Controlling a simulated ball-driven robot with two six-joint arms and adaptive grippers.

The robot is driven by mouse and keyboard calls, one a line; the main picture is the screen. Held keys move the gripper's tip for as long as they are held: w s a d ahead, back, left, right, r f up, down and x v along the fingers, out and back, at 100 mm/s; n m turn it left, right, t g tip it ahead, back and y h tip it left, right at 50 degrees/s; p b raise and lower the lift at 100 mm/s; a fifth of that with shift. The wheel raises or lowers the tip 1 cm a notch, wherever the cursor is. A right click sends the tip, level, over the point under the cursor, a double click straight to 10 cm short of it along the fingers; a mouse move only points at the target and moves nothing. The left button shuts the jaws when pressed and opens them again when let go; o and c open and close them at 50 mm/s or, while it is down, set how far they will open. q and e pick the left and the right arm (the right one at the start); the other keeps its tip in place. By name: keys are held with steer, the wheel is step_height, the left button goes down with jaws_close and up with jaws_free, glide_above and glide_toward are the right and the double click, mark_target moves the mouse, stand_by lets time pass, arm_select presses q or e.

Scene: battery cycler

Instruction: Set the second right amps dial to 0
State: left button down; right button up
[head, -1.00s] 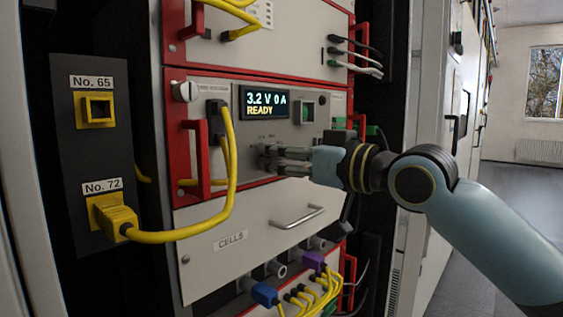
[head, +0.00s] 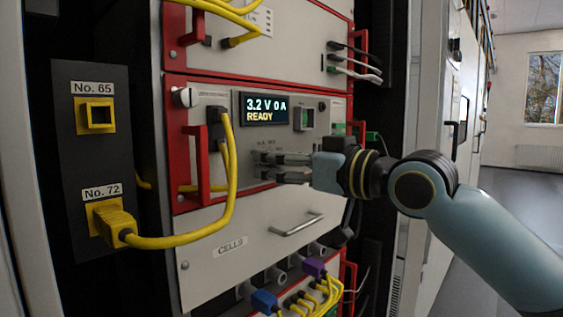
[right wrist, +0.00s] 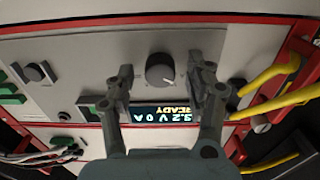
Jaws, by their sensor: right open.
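The cycler panel (head: 224,174) carries a lit display (head: 265,108) reading 3.2 V 0 A and READY. In the right wrist view the display (right wrist: 160,113) appears upside down. A round dark dial (right wrist: 160,70) on the panel shows between the fingers of my right gripper (right wrist: 166,75); contact cannot be told and its scale is too small to read. In the head view my right gripper (head: 262,167) is open in front of the panel below the display, its fingers covering the dial area. My left gripper is out of view.
Another knob (right wrist: 37,71) sits farther left in the wrist view. A yellow cable (head: 231,190) loops left of the gripper, beside a red handle (head: 202,163). The cells drawer (head: 250,225) with its handle lies below.

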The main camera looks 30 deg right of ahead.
mark_target(269, 100)
step_height(269, 100, up, 10)
steer(key=shift+r, duration=0.1)
stand_by(0.4)
